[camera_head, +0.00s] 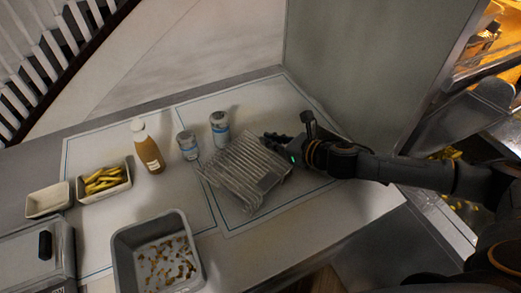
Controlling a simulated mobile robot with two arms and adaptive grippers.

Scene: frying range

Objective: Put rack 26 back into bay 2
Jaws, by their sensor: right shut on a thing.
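A wire rack (247,172) stands on the white table, inside the right blue-outlined area. Its thin metal ribs slope to the left. My right gripper (279,143) is shut at the rack's upper right side, with its fingers partly hidden behind the rack's edge. No number on the rack can be read. No part marked as bay 2 can be made out. My left gripper is not in view.
Two small labelled jars (220,129) and a brown bottle (147,147) stand behind and left of the rack. A bowl of fries (104,193), an empty bowl (47,201) and a grey bin (122,262) with scraps are at left. A grey panel (360,60) rises behind.

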